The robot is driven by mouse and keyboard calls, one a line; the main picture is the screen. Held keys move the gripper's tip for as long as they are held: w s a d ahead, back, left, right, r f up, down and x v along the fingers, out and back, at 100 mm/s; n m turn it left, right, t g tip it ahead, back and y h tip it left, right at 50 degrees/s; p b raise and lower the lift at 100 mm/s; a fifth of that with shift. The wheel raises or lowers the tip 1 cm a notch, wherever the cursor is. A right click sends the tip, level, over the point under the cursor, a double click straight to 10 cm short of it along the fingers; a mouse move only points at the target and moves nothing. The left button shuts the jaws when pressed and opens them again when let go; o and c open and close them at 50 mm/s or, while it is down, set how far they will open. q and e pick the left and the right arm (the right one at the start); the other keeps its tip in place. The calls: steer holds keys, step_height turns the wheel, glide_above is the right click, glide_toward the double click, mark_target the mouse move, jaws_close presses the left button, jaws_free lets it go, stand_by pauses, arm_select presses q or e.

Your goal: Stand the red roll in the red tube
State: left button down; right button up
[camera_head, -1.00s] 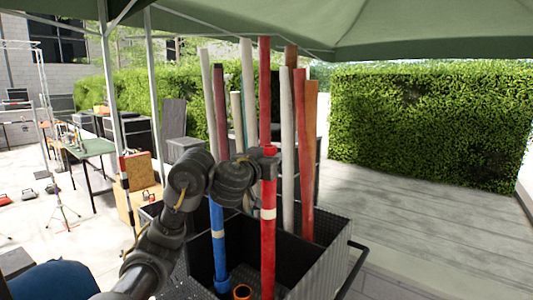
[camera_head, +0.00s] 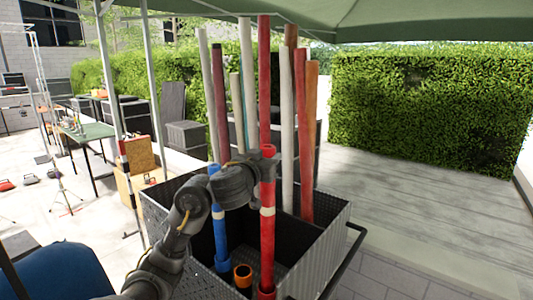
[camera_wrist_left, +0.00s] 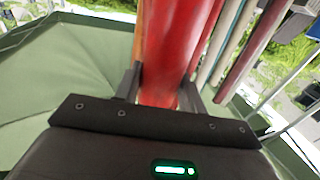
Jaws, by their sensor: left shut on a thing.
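The red roll (camera_head: 268,185) is long and upright, with a white band around its middle. My left gripper (camera_head: 267,157) is shut on it close to its top end. In the left wrist view the red roll (camera_wrist_left: 165,55) lies between the two fingers (camera_wrist_left: 162,90). The red tube (camera_head: 266,293) is short and stands at the front of the black box, near the bottom edge of the head view. The roll's lower end meets the tube's mouth; I cannot tell how deep it sits inside. My right gripper is out of view.
A blue roll (camera_head: 219,230) stands in a blue tube (camera_head: 222,265) to the left. An empty orange-rimmed tube (camera_head: 243,271) is between them. Several tall rolls, including another red one (camera_head: 264,80), stand behind. The box (camera_head: 325,235) has a handle at right.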

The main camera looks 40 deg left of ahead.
arm_select(q)
steer(key=b, duration=0.5)
glide_above(264, 197)
steer(key=w, duration=0.1)
steer(key=shift+f, duration=2.6)
steer(key=shift+w+a+f+b, duration=0.1)
steer(key=shift+f+b, duration=1.25)
steer(key=shift+f, duration=0.1)
steer(key=shift+w+a+f+b, duration=0.1)
steer(key=shift+f+b, duration=1.25)
steer(key=shift+f, duration=0.5)
steer(key=c, duration=0.7)
jaws_free()
steer(key=shift+c, duration=0.2)
